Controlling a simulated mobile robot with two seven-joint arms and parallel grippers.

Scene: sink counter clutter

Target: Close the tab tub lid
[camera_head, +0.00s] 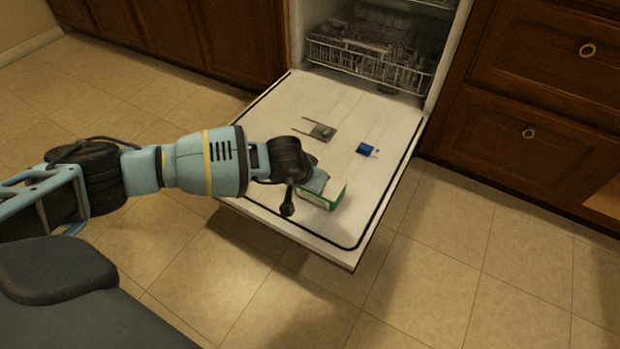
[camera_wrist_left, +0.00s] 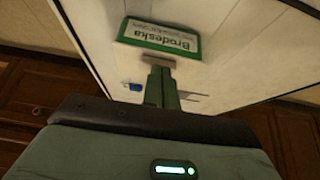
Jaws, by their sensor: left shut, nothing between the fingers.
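The tab tub (camera_head: 322,197), green with a pale part, sits on the open dishwasher door near its front edge. In the head view my left wrist and hand cover part of the tub, so how far the lid stands open is unclear. My right gripper is not in view.
The dishwasher door (camera_head: 265,113) lies folded down, with the rack (camera_head: 370,58) behind it. A small blue object (camera_head: 364,149) and a grey dispenser piece (camera_head: 322,131) are on the door. Wooden cabinets flank it. The door's right part is clear.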

